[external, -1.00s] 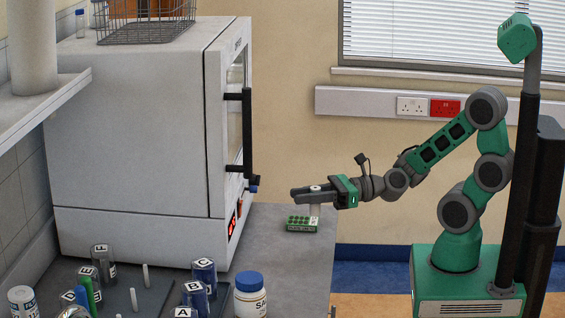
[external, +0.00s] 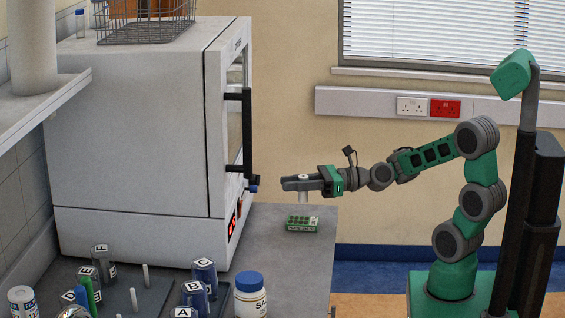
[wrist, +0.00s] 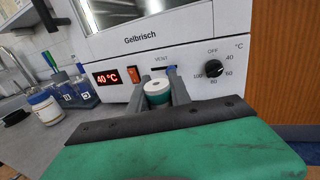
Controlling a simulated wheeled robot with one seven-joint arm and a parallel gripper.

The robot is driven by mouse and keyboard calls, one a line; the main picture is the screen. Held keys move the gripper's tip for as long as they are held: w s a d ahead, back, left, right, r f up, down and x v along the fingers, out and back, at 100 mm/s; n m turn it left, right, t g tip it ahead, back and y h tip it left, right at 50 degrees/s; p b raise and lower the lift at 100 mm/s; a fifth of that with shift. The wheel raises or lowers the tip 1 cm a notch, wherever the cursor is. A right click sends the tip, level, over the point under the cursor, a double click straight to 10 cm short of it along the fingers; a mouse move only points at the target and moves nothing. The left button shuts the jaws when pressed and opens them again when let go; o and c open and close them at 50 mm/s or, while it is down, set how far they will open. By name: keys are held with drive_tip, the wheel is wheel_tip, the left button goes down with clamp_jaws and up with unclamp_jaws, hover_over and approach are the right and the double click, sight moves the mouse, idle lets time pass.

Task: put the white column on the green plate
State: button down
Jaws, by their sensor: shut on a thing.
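The white column (external: 303,200) is upright in my gripper (external: 298,183), which is shut on it. In the external view its lower end hangs above the bench, over the green plate (external: 302,225), with a small gap visible between them. The plate is a small block with dark round spots on top and a label on its front. In the wrist view the column's white round top with a small central hole (wrist: 157,86) shows between the two fingers of my gripper (wrist: 158,88), with a teal band below it. The plate is hidden in the wrist view.
A large white oven (external: 130,140) with a black door handle (external: 247,135) stands close left of my gripper. Lettered tubes (external: 204,275) in a rack and a blue-capped bottle (external: 250,296) stand on the near bench. Bare bench (external: 285,275) lies in front of the plate.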

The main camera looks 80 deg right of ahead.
wheel_tip(320, 180, down, 6)
drive_tip(key=shift+r+b, duration=0.15)
drive_tip(key=shift+b, duration=0.7)
drive_tip(key=shift+r, duration=0.15)
drive_tip(key=c, duration=1.2)
unclamp_jaws()
drive_tip(key=shift+f, duration=0.2)
drive_tip(key=shift+r, duration=0.1)
